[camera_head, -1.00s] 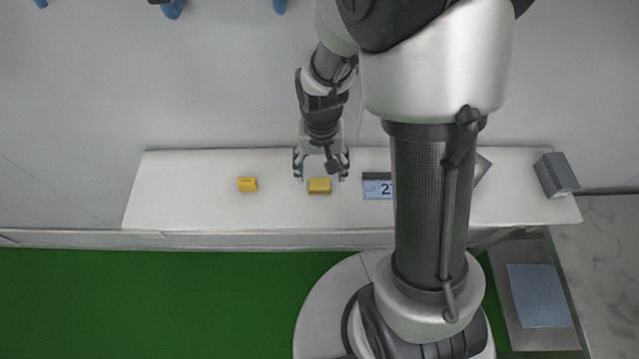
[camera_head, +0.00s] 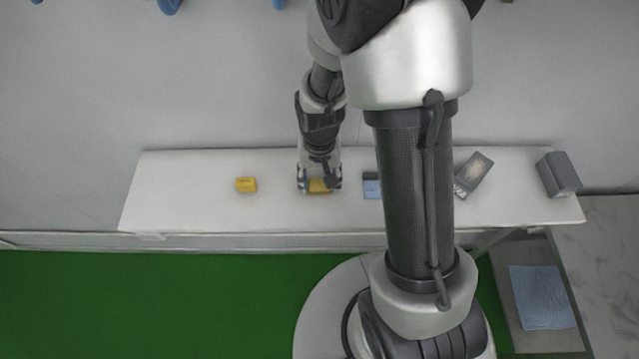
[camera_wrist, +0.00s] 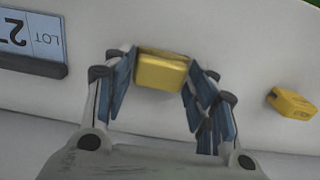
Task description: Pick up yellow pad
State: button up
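A yellow pad (camera_head: 319,186) lies on the white shelf. In the wrist view this yellow pad (camera_wrist: 161,70) sits between the tips of my gripper (camera_wrist: 158,80), with a finger on either side. The blue finger pads stand close to its left and right edges, and a narrow gap seems to show. My gripper (camera_head: 320,184) points down over the pad in the head view and hides part of it. A second yellow pad (camera_head: 246,185) lies to the left on the shelf; in the wrist view it is at the right (camera_wrist: 291,103).
A lot-number sign (camera_head: 372,186) stands right of the gripper, partly behind my arm. A grey box (camera_head: 473,174) and a dark grey block (camera_head: 557,175) are farther right on the white shelf (camera_head: 190,205). A blue cloth (camera_head: 541,297) lies at lower right. The shelf's left end is clear.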

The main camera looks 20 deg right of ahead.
aim_at(320, 183)
jog(key=c, duration=0.6)
notch_tip(320, 183, up, 20)
jog(key=p, duration=0.4)
jog(key=o, duration=0.4)
jog(key=c, duration=0.4)
jog(key=shift+o, duration=0.2)
